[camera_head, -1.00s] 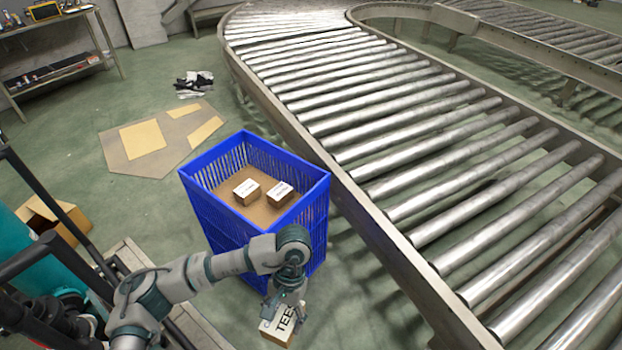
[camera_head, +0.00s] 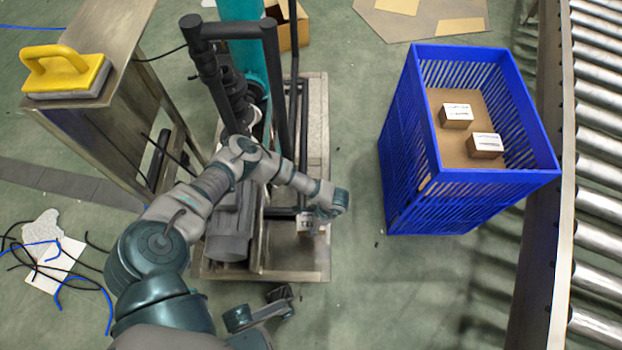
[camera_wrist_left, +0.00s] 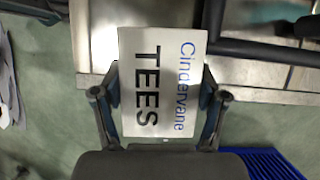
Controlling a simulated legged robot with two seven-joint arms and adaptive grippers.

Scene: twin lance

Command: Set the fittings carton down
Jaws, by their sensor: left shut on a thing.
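The fittings carton is a small box with a white label reading "Cindervane TEES", large in the left wrist view (camera_wrist_left: 160,65). My left gripper (camera_wrist_left: 160,100) is shut on it, one finger on each side. In the head view the left gripper (camera_head: 316,215) points down at centre, and a small part of the carton (camera_head: 306,228) shows under it. The carton appears over the right edge of the pale base of a teal machine; its height is unclear. What looks like my right gripper (camera_head: 280,297) is at the bottom, jaws unclear.
A blue crate (camera_head: 393,180) with two small white-labelled cartons stands right of the left gripper, beside a roller conveyor (camera_head: 598,185). The teal machine (camera_head: 240,50) has dark bars. A metal stand (camera_head: 110,40) and loose cables (camera_head: 60,260) are at left. Floor between base and crate is clear.

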